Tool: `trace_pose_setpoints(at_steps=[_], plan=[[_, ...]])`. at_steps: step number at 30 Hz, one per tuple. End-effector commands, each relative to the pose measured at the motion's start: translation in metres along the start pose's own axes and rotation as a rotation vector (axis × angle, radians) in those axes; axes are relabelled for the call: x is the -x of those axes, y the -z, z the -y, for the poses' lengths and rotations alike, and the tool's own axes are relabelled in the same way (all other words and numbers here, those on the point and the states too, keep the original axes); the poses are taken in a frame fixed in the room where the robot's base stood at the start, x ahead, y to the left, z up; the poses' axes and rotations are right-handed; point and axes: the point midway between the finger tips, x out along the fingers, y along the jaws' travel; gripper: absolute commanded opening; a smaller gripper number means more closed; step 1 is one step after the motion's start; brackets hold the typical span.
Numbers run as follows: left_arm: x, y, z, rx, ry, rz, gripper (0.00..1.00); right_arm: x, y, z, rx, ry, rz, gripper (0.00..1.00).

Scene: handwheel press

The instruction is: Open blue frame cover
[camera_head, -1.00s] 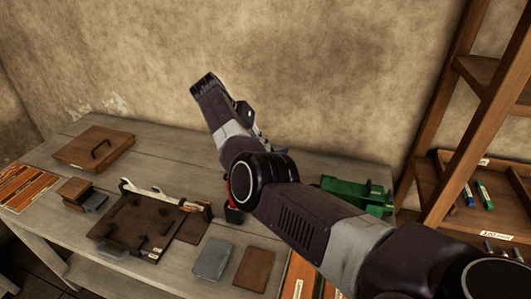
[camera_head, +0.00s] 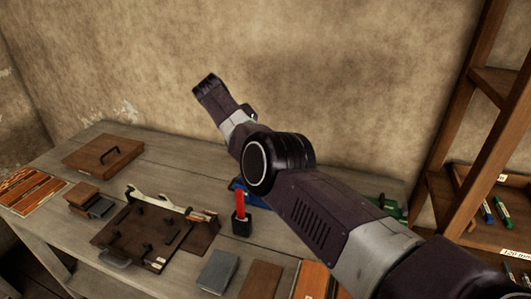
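A blue part (camera_head: 237,185) shows only as a small piece on the table, behind the elbow of my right arm. It may belong to the blue frame; my arm hides most of it, and I cannot tell how its cover stands. My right arm reaches in from the lower right and bends up and left at the elbow over the table. Its far end is above the table in front of the wall. My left gripper is not in the picture.
A black holder with a red handle (camera_head: 240,208) stands before the blue part. A brown board with black handles (camera_head: 130,232), a grey block (camera_head: 218,270) and a brown lidded box (camera_head: 103,153) lie on the table. A green object (camera_head: 388,207) is partly hidden. Wooden shelves (camera_head: 455,120) stand right.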

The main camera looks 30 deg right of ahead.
Motion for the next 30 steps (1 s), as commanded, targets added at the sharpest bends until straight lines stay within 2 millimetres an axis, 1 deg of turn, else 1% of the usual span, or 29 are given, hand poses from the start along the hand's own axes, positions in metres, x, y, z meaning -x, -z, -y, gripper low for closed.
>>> trace_pose_setpoints(at_steps=[1,12,13,17,30], plan=[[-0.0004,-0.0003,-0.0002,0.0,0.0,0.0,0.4,-0.0002,-0.0013,0.0022,0.003,0.005,0.002,0.0],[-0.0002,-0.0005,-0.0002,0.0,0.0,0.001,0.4,0.0,-0.0007,0.0015,0.001,0.004,0.002,0.0],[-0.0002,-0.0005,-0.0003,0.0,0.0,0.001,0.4,0.0,-0.0007,0.0015,0.001,0.004,0.002,0.11],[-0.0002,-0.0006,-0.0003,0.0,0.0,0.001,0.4,0.0001,-0.0003,0.0009,0.001,0.003,0.001,0.26],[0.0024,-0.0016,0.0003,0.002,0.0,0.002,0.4,-0.0004,0.0001,-0.0009,-0.001,0.001,0.0,0.26]])
